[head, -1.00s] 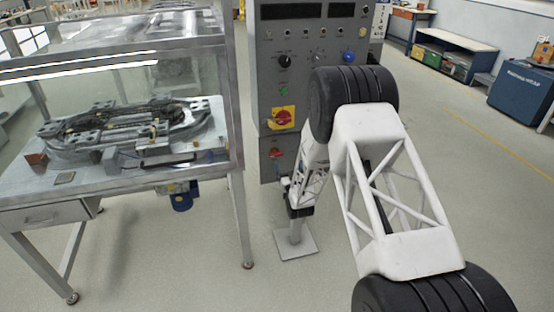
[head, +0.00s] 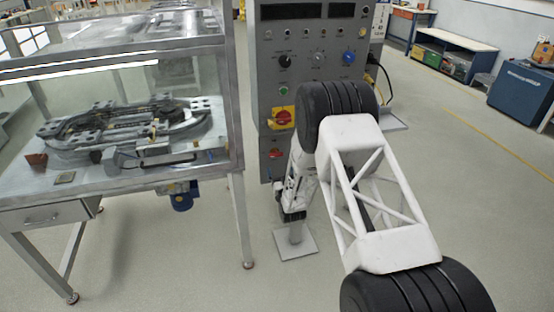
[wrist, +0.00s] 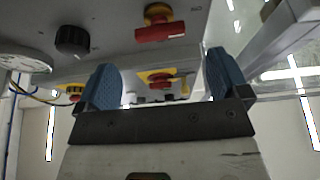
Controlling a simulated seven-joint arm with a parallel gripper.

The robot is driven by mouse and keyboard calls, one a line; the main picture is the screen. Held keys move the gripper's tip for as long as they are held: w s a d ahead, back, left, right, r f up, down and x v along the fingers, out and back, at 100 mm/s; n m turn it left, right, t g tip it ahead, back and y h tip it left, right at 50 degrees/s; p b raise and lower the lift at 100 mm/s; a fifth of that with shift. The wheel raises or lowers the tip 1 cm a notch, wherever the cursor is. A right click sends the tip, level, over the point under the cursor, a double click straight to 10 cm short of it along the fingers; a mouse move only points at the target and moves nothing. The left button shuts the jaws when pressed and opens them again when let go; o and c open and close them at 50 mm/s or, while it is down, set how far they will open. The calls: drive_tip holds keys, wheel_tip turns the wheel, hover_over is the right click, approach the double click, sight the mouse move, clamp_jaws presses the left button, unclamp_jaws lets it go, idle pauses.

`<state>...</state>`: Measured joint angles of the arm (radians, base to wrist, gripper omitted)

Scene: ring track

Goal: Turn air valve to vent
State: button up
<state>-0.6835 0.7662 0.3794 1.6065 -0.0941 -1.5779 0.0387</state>
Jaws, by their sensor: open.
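A red handle (head: 275,153) sits on the lower grey panel in the head view, below a larger red rotary switch on a yellow plate (head: 282,117). No label is legible to show which one is the air valve. My gripper (wrist: 162,78) is open in the wrist view, its two blue fingertips apart and nothing held. A red handle with a yellow part (wrist: 160,78) appears beyond the gap between the fingers, apart from them. A larger red handle (wrist: 158,30) is above it in that view. In the head view my arm hides the fingertips.
The grey control panel (head: 310,70) carries a black knob (head: 285,61) and a blue knob (head: 348,58). A glass-sided cabinet with a track (head: 140,125) stands close on the left, its metal leg (head: 243,220) near my arm.

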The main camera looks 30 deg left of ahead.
sight(276, 156)
drive_tip(key=shift+x, duration=3.15)
drive_tip(key=shift+f, duration=0.1)
drive_tip(key=c, duration=0.9)
drive_tip(key=shift+c, duration=0.2)
